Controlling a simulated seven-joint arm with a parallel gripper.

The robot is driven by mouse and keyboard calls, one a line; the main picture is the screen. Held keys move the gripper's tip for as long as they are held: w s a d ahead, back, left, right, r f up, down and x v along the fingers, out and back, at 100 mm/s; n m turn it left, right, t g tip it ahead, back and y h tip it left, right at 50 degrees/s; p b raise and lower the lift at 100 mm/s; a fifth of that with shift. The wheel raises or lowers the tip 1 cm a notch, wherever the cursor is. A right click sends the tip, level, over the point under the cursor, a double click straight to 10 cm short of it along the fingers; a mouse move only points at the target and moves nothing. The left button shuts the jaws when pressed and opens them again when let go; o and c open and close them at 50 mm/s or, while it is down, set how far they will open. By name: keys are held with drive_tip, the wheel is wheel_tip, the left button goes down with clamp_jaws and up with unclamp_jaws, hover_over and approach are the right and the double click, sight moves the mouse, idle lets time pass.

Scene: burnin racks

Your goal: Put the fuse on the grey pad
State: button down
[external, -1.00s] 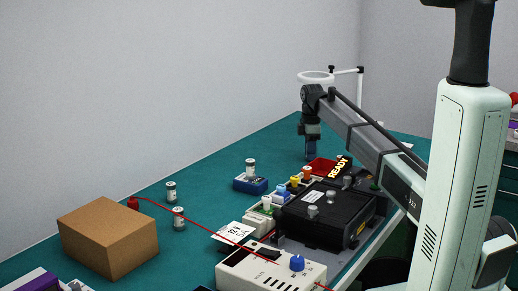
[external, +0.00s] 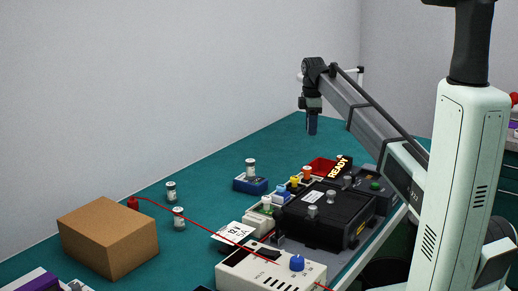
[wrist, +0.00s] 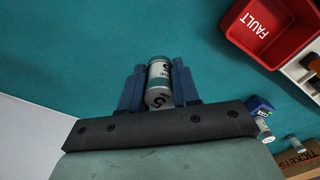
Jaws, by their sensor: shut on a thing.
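My gripper (wrist: 158,70) is shut on a white and grey cylinder with dark lettering, which I take to be the fuse (wrist: 159,84). The blue fingers hold it from both sides. In the external view my gripper (external: 312,127) points down and hangs in the air above the far part of the teal bench. The held fuse is not distinguishable there. Similar cylinders stand elsewhere: one on a blue block (external: 250,184) and two on the bench (external: 171,191) (external: 179,218). I cannot make out a grey pad in either view.
A red FAULT bin (wrist: 238,42) lies right of the fuse in the wrist view. A cardboard box (external: 108,238), red cable and cream meter (external: 268,272) are nearer. Bench left of my gripper is clear.

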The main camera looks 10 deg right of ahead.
drive_tip(key=s+d+r+m, duration=0.1)
drive_tip(key=s+d, duration=0.3)
drive_tip(key=d, duration=0.5)
drive_tip(key=s+d+r+m, duration=0.1)
drive_tip(key=s+d, duration=0.4)
drive_tip(key=d, duration=0.4)
drive_tip(key=s+f+n, duration=0.1)
drive_tip(key=s+n, duration=0.2)
drive_tip(key=s, duration=0.3)
drive_tip(key=shift+w+d+f, duration=0.15)
drive_tip(key=shift+f, duration=2.25)
drive_tip(key=shift+w+d+f, duration=0.15)
drive_tip(key=shift+f, duration=2.25)
drive_tip(key=shift+f, duration=0.1)
drive_tip(key=c, duration=0.8)
unclamp_jaws()
wheel_tip(320, 180, up, 12)
drive_tip(key=shift+r, duration=0.1)
